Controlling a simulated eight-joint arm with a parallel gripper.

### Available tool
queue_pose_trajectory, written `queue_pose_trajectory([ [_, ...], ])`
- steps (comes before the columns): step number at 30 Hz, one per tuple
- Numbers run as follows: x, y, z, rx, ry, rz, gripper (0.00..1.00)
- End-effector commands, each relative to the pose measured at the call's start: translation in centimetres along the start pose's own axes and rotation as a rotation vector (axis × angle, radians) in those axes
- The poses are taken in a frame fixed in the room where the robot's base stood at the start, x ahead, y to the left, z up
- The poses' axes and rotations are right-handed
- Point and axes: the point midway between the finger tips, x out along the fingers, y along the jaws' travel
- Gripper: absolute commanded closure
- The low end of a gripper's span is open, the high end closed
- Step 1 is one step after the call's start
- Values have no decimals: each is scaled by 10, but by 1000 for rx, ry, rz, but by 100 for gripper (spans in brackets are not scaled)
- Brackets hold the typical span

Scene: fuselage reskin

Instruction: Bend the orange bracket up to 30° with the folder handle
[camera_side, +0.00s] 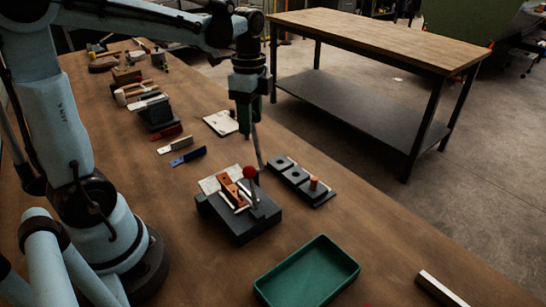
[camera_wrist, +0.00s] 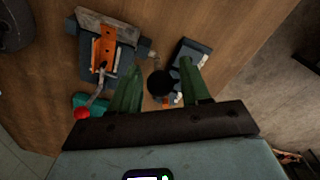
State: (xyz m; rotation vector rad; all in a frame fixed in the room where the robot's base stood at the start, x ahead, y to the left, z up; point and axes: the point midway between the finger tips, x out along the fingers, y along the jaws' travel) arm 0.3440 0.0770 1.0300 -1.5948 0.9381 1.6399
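The orange bracket (camera_side: 231,190) lies on the dark grey folder (camera_side: 240,226); it looks flat, though its exact angle is hard to judge. The wrist view shows the bracket (camera_wrist: 103,50) at upper left. A short lever with a red knob (camera_side: 250,172) stands at the folder; the knob (camera_wrist: 82,113) is left of my fingers in the wrist view. A long thin rod (camera_side: 258,150) rises beside the folder to my gripper (camera_side: 247,133). In the wrist view a black ball (camera_wrist: 160,83), apparently the rod's top, sits between my open green fingers (camera_wrist: 162,64), with gaps showing either side.
A dark block with several pads and an orange peg (camera_side: 314,184) stands right of the folder. A green tray (camera_side: 308,272) is in front. Blue (camera_side: 188,156) and red brackets (camera_side: 166,134) and a white sheet (camera_side: 221,122) lie behind. The bench front right is mostly clear.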

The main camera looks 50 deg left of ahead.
Motion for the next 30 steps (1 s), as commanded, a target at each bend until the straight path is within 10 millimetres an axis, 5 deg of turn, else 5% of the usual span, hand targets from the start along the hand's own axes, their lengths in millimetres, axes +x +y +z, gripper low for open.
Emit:
queue_pose_trajectory([
  [9, 0, 0, 0, 0, 0, 0, 100],
  [30, 8, -13, 20, -3, -4, 0, 100],
])
